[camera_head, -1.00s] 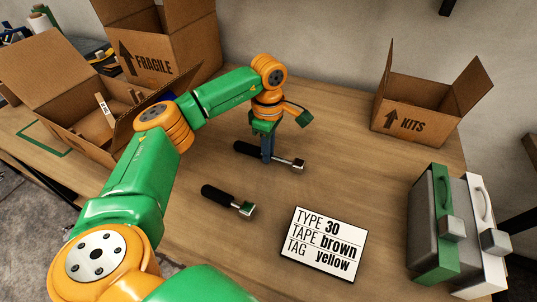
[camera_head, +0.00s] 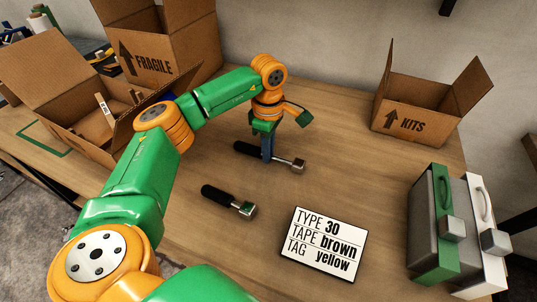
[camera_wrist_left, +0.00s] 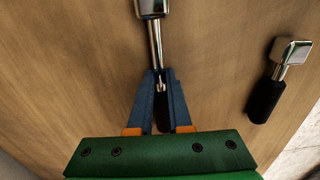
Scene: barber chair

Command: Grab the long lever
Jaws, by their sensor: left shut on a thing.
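The long lever (camera_head: 285,160) lies on the wooden table, with a black handle at its left and a metal head at its right. It also shows in the left wrist view (camera_wrist_left: 155,40), head toward the top. My left gripper (camera_head: 268,153) points down over it and is shut on it near where the black handle meets the metal shaft; in the left wrist view the blue fingers (camera_wrist_left: 160,85) are on both sides of it. A shorter lever (camera_head: 228,200) lies nearer on the table, apart from the gripper; it also shows in the left wrist view (camera_wrist_left: 278,80). My right gripper is not in view.
A card (camera_head: 322,244) reads TYPE 30, TAPE brown, TAG yellow. An open KITS box (camera_head: 420,108) stands at the back right, with grey cases (camera_head: 448,225) at the right. An open box (camera_head: 60,95) and the FRAGILE box (camera_head: 165,45) stand at the left. Table around the levers is clear.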

